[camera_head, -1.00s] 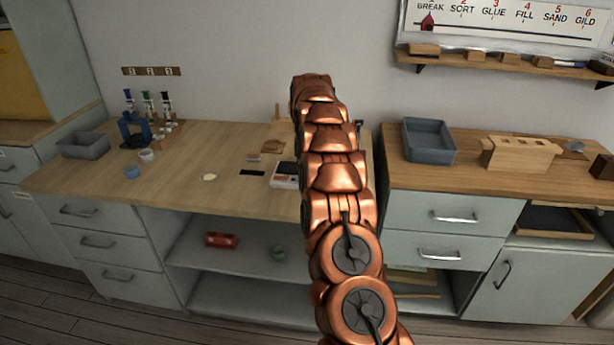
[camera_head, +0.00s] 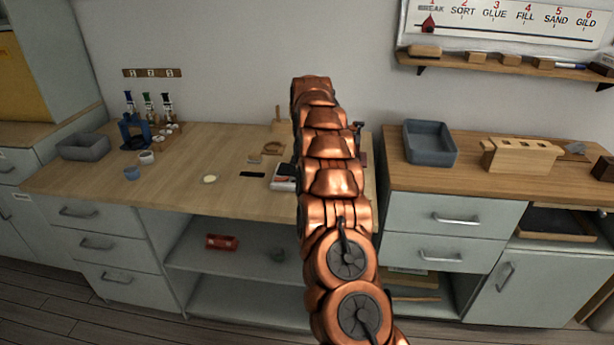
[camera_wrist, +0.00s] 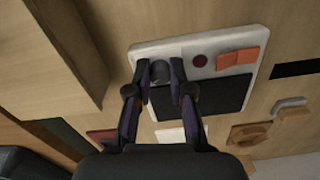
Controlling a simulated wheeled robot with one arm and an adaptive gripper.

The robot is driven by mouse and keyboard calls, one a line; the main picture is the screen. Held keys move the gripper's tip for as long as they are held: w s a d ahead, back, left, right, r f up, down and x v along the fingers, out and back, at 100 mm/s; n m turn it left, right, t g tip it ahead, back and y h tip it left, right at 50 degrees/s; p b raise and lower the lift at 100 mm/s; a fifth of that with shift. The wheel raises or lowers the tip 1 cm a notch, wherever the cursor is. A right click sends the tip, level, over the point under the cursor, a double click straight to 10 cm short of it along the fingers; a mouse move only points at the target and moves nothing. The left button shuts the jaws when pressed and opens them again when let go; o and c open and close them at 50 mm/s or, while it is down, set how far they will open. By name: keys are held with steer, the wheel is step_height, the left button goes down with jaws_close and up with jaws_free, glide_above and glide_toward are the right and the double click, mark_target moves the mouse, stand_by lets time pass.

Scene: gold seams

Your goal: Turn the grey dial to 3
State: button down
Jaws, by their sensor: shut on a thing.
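A white panel box (camera_wrist: 138,54) lies on the bench in the wrist view. It carries a grey dial (camera_wrist: 160,73), a dark red button, an orange rocker switch and a black plate. My gripper (camera_wrist: 160,68) reaches over the panel, its two dark fingers on either side of the dial and shut on it. I cannot read any numbers or pointer on the dial. In the head view my copper arm hides the gripper and most of the panel box (camera_head: 282,184); only its left part shows.
A black strip (camera_wrist: 293,69) and a brown round piece (camera_wrist: 250,133) lie beside the panel. A wooden block edge (camera_wrist: 72,50) stands close to the gripper. A grey bin (camera_head: 430,142) stands on the right counter. The bench's front left is mostly clear.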

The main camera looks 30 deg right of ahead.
steer(key=c, duration=1)
jaws_free()
steer(key=shift+c, duration=0.2)
steer(key=shift+r, duration=2.3)
steer(key=shift+d+r, duration=0.25)
steer(key=shift+r, duration=0.4)
steer(key=shift+a+r, duration=0.15)
steer(key=shift+r, duration=0.55)
